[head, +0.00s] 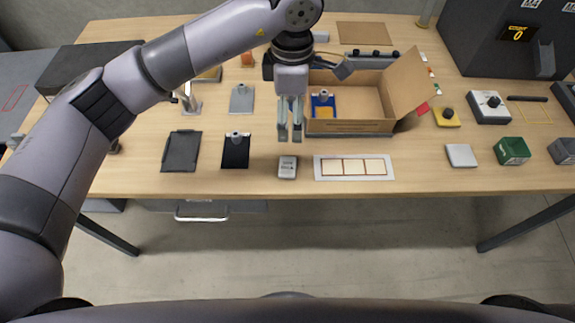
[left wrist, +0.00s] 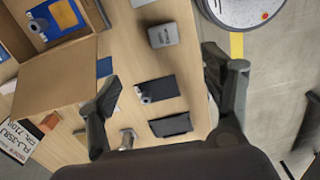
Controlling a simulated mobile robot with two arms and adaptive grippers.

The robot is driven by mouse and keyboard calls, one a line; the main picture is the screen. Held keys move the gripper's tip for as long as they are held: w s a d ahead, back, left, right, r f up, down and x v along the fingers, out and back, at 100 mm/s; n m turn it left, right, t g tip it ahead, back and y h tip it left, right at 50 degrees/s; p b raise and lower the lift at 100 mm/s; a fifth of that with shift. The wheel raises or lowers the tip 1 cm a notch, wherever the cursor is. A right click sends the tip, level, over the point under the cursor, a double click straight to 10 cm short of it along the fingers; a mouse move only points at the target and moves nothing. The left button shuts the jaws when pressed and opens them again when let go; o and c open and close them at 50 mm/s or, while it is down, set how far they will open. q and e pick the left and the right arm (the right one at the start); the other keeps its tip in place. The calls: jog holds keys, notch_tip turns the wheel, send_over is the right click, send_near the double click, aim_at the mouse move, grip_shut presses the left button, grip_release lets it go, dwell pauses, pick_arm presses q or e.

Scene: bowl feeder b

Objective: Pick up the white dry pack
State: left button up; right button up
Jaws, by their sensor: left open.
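The white dry pack (head: 288,167) is a small pale block with dark print. It stands near the front edge of the table, left of a white sheet with square fields. It also shows in the left wrist view (left wrist: 163,36), near the top centre. My left gripper (head: 290,137) points down in front of the open cardboard box (head: 350,127). Its fingers are apart and empty, and the pack appears just below the fingertips in the head view. The gripper does not touch the pack. My right gripper is not in view.
The cardboard box, holding a blue item (head: 323,98), stands behind.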

pick_arm(q)
jog(key=p, duration=0.3)
send_over(288, 165)
jog(key=f, duration=1.2)
jog(key=shift+w+d, duration=0.1)
jog(key=shift+d, duration=0.1)
jog(key=shift+f+p, duration=0.25)
jog(key=shift+p, duration=0.15)
jog(key=f, duration=0.1)
jog(key=f+p, duration=0.1)
jog(key=f, duration=0.1)
jog(key=shift+s+a+f+p, duration=0.25)
jog(key=shift+a+f+p, duration=0.05)
jog(key=shift+p, duration=0.05)
jog(key=shift+f, duration=0.55)
jog(key=c, duration=1.1)
jog(key=shift+w+r, duration=0.1)
jog(key=shift+c, duration=0.2)
